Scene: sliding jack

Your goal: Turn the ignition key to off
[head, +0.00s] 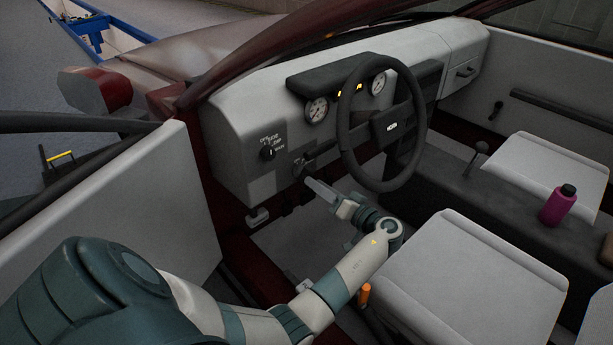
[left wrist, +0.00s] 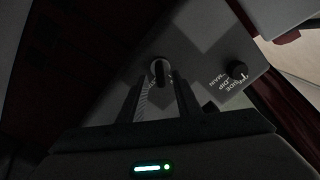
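The ignition lock with the key (head: 300,163) is on the lower dashboard, left of the steering column. In the left wrist view the dark key and lock (left wrist: 159,70) show just past the fingertips, roughly centred between them. My left gripper (head: 312,184) is below and slightly right of the lock, pointing up at it. In the left wrist view its two fingers (left wrist: 158,84) stand apart with a gap between them, and nothing is clearly held. The key's exact angle is too dark to read. My right gripper is not in view.
The steering wheel (head: 383,122) stands close to the right of the lock. A light switch knob (head: 267,153) is to its left; it also shows in the left wrist view (left wrist: 237,69). Seats (head: 450,290), a gear lever (head: 475,155) and a magenta bottle (head: 557,207) are at the right.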

